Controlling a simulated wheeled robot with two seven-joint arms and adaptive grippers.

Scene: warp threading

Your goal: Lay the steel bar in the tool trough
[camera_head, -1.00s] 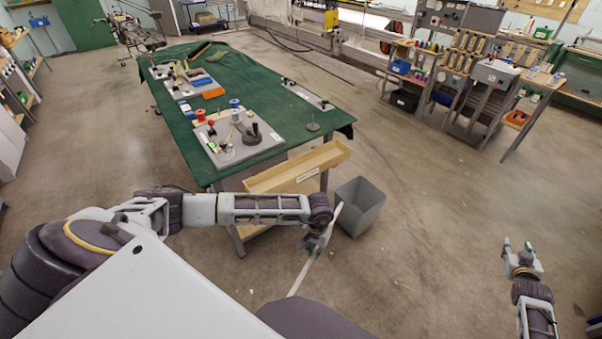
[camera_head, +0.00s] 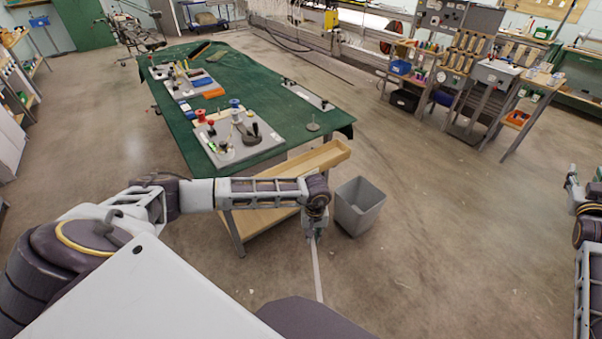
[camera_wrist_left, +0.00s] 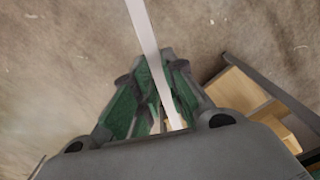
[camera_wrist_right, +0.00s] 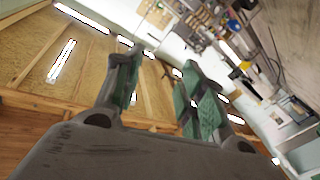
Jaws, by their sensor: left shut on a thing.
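The steel bar (camera_head: 317,270) is a long, thin, pale strip. My left gripper (camera_head: 314,232) is shut on it, and it hangs down towards the floor in the head view. In the left wrist view the bar (camera_wrist_left: 146,35) passes between the fingers (camera_wrist_left: 155,95). The wooden tool trough (camera_head: 330,154) is at the near end of the green table. My left forearm covers part of it, and the gripper is in front of and below it in the picture. My right gripper (camera_wrist_right: 160,80) is open and empty, its fingers apart.
A grey bin (camera_head: 358,207) stands on the floor just right of the left gripper. The green-covered table (camera_head: 285,105) carries boards with spools and tools. Shelves and a bench (camera_head: 470,75) stand at the back right. The floor at centre right is clear.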

